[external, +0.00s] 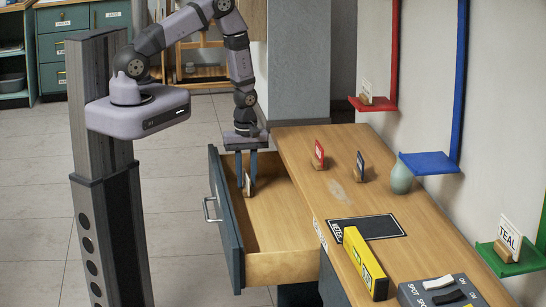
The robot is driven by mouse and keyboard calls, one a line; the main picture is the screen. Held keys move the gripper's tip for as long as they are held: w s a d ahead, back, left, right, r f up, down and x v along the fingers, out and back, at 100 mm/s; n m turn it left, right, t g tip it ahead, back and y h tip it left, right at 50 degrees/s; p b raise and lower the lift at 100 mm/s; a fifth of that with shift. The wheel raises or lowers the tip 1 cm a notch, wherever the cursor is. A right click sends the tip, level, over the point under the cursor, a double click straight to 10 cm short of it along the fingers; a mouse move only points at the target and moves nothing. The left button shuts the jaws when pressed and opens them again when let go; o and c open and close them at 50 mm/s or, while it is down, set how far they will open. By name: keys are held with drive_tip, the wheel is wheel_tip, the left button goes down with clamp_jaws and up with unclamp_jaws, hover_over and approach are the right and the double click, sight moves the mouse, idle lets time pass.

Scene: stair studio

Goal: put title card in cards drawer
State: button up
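A drawer (290,262) is pulled out from the left side of the wooden desk. My gripper (247,180) points down into the far end of this drawer. A small card on a wooden block (248,187) is at its fingertips, low in the drawer. Its lettering is too small to read, and the fingers partly hide it. I cannot tell whether the fingers grip it or whether it rests on the drawer floor. The rest of the drawer floor looks empty. I cannot read which drawer this is.
On the desk (300,160) stand a red card (319,150), a dark blue card (360,162), a green vase (401,178), a yellow box (366,262) and a switch panel (440,292). Red (376,104), blue (430,164) and green (520,262) wall shelves stand right. A TEAL card (509,238) is on the green one.

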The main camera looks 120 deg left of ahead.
sight(246, 174)
drive_tip(key=shift+r, duration=0.1)
wheel_tip(246, 174, up, 12)
drive_tip(key=b, duration=0.1)
idle(0.9)
drive_tip(key=w+d+r+m, duration=0.3)
drive_tip(key=w+d+m, duration=0.1)
drive_tip(key=d+m, duration=0.2)
drive_tip(key=w+d+r+m, duration=0.3)
drive_tip(key=w+d+m, duration=0.15)
drive_tip(key=d, duration=0.25)
drive_tip(key=s+d+r+m, duration=0.1)
drive_tip(key=d+r+m, duration=0.1)
drive_tip(key=d+m, duration=0.6)
drive_tip(key=s+d+r+m, duration=0.1)
drive_tip(key=d+r+m, duration=0.1)
drive_tip(key=d+m, duration=0.7)
drive_tip(key=shift+s+d+r, duration=0.25)
drive_tip(key=shift+r, duration=0.1)
